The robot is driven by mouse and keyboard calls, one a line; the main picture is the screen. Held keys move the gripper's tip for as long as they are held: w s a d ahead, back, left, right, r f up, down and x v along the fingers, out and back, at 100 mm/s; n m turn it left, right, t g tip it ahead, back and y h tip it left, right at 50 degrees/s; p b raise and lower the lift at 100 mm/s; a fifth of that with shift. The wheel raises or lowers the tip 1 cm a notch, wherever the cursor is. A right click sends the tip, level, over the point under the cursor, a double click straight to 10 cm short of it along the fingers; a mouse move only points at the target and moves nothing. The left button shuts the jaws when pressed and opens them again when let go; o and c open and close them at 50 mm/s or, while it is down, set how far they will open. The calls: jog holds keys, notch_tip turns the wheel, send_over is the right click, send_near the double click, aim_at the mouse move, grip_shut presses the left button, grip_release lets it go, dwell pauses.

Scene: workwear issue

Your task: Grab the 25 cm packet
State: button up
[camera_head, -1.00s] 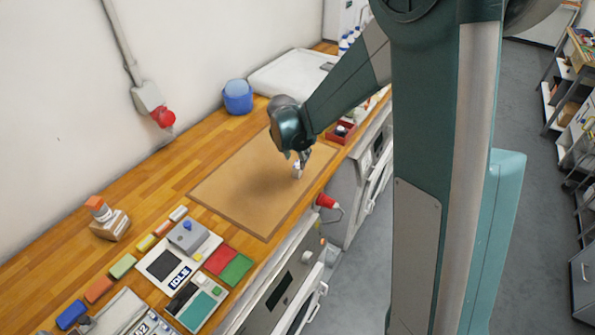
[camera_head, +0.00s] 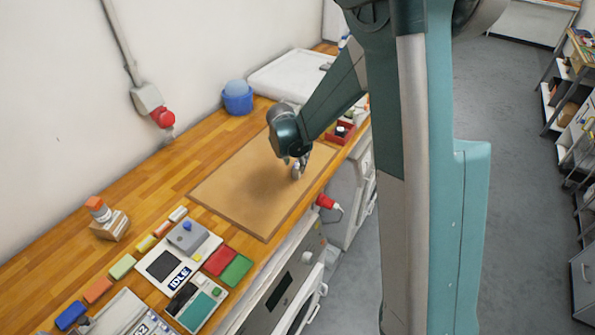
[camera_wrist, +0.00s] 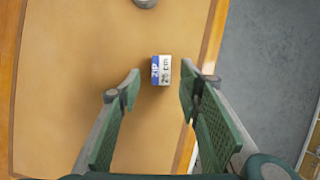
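The packet (camera_wrist: 162,70) is a small white block with a blue end and printing that looks like "ZIP" and "25 cm". It lies on the tan mat (camera_wrist: 75,80) in the wrist view. My gripper (camera_wrist: 160,88) is open, its two green-padded fingers apart on the packet's left and right. The packet shows between and just beyond the fingertips, and neither finger visibly touches it. In the head view my gripper (camera_head: 298,170) is low over the right part of the mat (camera_head: 235,195), and it largely hides the packet there.
A grey round object (camera_wrist: 146,3) is cut off at the wrist view's top. In the head view, a small red tray (camera_head: 341,133) stands beyond the mat, and a device marked IDLE (camera_head: 181,276) and coloured blocks stand nearer. The mat around the packet is clear.

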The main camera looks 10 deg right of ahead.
aim_at(297, 166)
jog(key=shift+w+d+f, duration=0.1)
jog(key=shift+f, duration=0.3)
jog(key=shift+x, duration=2.6)
jog(key=c, duration=0.9)
